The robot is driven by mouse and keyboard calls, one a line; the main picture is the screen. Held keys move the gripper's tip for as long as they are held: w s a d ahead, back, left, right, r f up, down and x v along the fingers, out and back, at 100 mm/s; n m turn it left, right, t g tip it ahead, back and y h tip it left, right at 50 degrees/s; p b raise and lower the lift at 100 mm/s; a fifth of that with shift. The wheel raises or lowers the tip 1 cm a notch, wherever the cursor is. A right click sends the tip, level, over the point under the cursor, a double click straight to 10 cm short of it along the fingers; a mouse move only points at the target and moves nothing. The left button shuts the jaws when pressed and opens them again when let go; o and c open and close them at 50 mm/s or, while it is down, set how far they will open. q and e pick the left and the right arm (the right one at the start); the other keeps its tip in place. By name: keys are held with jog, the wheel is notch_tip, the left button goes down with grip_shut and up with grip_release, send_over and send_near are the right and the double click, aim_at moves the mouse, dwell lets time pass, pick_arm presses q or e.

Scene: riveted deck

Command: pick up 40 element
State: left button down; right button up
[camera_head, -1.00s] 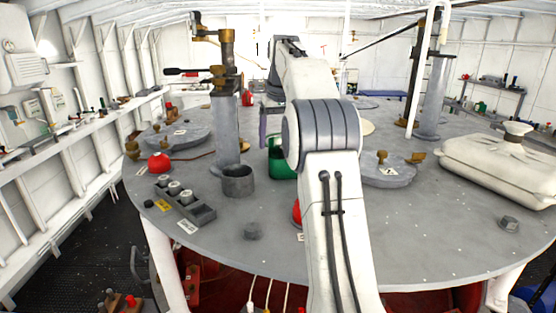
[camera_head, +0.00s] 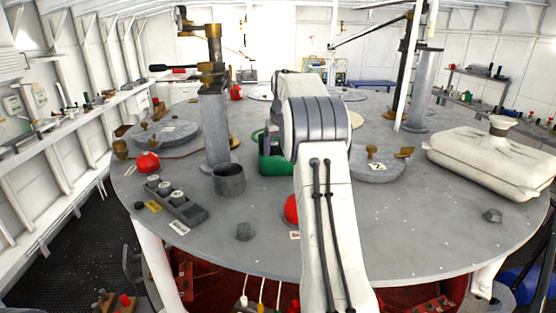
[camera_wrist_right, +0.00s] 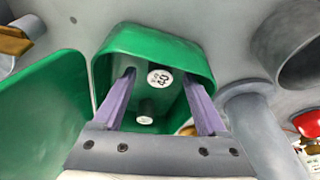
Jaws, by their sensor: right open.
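A green open box (camera_head: 276,163) stands on the round grey deck, partly hidden behind my right arm. In the right wrist view the same green box (camera_wrist_right: 172,40) holds a small element with a round white label (camera_wrist_right: 160,82); the rotated label seems to read 40. A second small cylindrical element (camera_wrist_right: 145,118) sits nearer my wrist, its label too small to read. My right gripper (camera_wrist_right: 158,73) is open, its purple fingers reaching into the box on either side of the labelled element. No grip on it shows. My left gripper is not in view.
A grey post with brass fittings (camera_head: 214,130) and a grey cup (camera_head: 229,179) stand left of the box. A red dome (camera_head: 291,209) sits in front. A grey holder (camera_head: 184,208) is at left, a cream case (camera_head: 490,162) at right.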

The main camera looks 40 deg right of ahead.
jog(key=shift+f, duration=0.25)
grip_shut()
jog(key=shift+r, duration=0.15)
